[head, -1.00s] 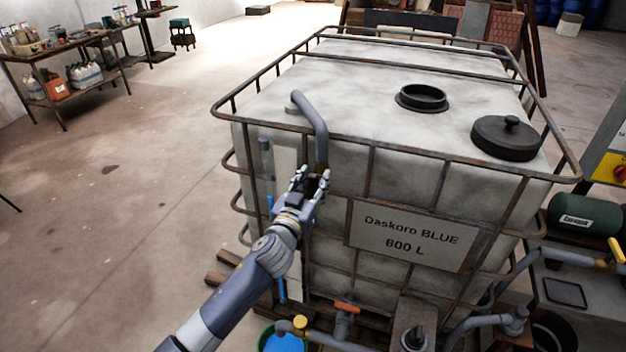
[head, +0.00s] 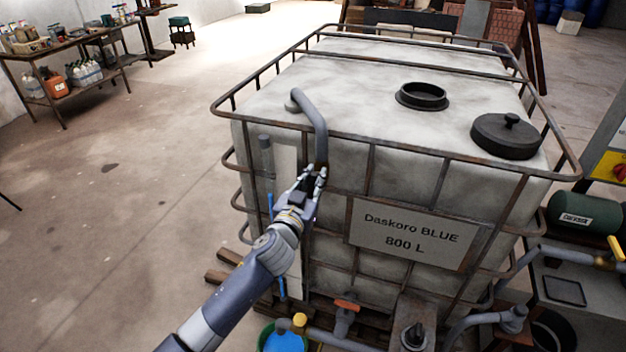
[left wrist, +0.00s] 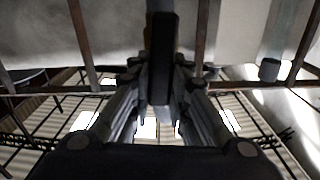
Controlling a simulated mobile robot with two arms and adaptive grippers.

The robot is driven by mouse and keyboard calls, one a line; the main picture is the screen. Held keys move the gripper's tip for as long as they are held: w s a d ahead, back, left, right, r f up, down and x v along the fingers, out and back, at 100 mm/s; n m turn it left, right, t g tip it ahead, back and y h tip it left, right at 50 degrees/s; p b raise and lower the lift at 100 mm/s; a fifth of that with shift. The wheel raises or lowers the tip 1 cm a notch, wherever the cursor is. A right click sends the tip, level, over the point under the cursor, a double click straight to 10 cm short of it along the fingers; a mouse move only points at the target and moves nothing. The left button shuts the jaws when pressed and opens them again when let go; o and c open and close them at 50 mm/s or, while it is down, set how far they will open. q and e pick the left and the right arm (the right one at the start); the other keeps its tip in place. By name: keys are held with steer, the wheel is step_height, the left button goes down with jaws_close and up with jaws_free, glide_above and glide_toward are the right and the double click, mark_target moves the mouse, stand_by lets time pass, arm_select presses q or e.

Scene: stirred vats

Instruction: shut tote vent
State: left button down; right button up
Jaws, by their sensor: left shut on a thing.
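The tote (head: 270,95) is a large pale tank in a rusty cage, with a "Daskoro BLUE 800 L" plate on its front. Its vent pipe (head: 316,118) is grey; it rises from the top near the left corner and bends down over the front cage rail. My left gripper (head: 316,178) is at the lower end of this pipe. It is shut on a dark part there, largely hidden by the fingers. In the left wrist view a black upright bar (left wrist: 162,60), which looks like a vent handle, stands between the fingers. My right gripper is out of view.
An open black-rimmed hole (head: 422,97) and a black lid (head: 506,136) are on the tote top. Below are an orange-handled valve (head: 346,306) and a green bucket with blue liquid (head: 283,340).

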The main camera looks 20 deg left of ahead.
arm_select(q)
steer(key=m, duration=0.4)
steer(key=shift+d+f, duration=0.15)
steer(key=shift+d, duration=0.2)
steer(key=m, duration=0.4)
steer(key=f+m, duration=0.1)
steer(key=m, duration=0.3)
steer(key=d+m, duration=0.1)
steer(key=m, duration=0.3)
steer(key=shift+d+f, duration=0.1)
steer(key=shift+f, duration=0.3)
steer(key=shift+m, duration=0.5)
steer(key=c, duration=1.5)
jaws_free()
steer(key=shift+s, duration=0.1)
steer(key=s, duration=1.2)
steer(key=shift+a, duration=0.2)
